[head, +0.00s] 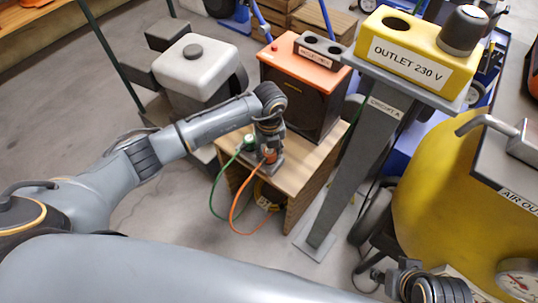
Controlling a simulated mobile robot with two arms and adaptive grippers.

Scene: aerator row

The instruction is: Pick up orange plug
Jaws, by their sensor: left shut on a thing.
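The orange plug (270,156) is at the front of a wooden stand, with an orange cable looping down from it. My left gripper (267,148) reaches down over the plug and is shut on it; the fingers partly hide it. A green plug (248,142) with a green cable sits just left of the gripper. Whether the orange plug touches the surface below is too small to tell. Part of my right wrist and gripper (388,276) shows at the bottom right edge; its finger opening cannot be made out.
An orange-topped dark box (305,85) stands on the wooden stand (312,165) behind the gripper. A yellow 230 V outlet box (410,55) tops a grey post (350,165) to the right. A yellow tank (435,185) stands farther right. Floor at left is partly clear.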

